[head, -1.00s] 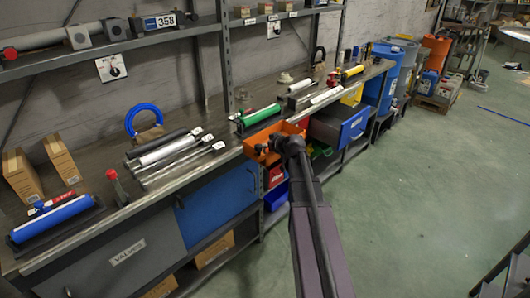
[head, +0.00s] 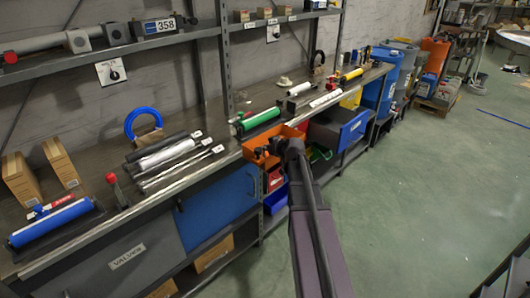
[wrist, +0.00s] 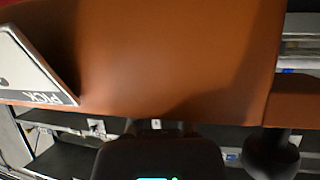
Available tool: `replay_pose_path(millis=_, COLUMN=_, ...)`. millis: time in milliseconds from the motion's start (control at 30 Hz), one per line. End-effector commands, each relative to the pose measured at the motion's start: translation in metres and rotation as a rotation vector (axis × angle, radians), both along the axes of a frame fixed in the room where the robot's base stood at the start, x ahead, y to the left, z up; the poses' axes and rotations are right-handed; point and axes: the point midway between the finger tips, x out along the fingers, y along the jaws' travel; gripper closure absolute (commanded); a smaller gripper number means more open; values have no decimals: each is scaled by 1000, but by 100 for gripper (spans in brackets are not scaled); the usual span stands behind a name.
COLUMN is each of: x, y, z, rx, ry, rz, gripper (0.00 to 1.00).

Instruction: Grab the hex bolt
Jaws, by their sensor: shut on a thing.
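An orange bin (head: 287,131) stands at the front edge of the bench in the head view. My gripper (head: 262,153) is at the bin's near side, small and dark there. In the wrist view the bin's orange wall (wrist: 170,60) fills most of the picture, with a white label at the left. My dark gripper body (wrist: 158,155) is below the wall's edge. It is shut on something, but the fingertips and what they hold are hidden. I cannot make out a hex bolt in either view.
A blue-fronted grey bin (head: 350,128) stands to the right of the orange bin. A green cylinder (head: 260,118) lies behind it on the bench. Red and blue bins (head: 275,197) sit below. The green floor (head: 430,200) to the right is clear.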

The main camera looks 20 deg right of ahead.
Motion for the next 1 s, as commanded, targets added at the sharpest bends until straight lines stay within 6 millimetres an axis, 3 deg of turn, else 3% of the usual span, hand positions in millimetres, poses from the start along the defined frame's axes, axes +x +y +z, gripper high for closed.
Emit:
replay_pose_path(millis=467, x=0, y=0, z=15, rx=0, ry=0, rz=0, gripper=100)
replay_pose_path(millis=1000, x=0, y=0, z=69, rx=0, ry=0, rz=0, gripper=100)
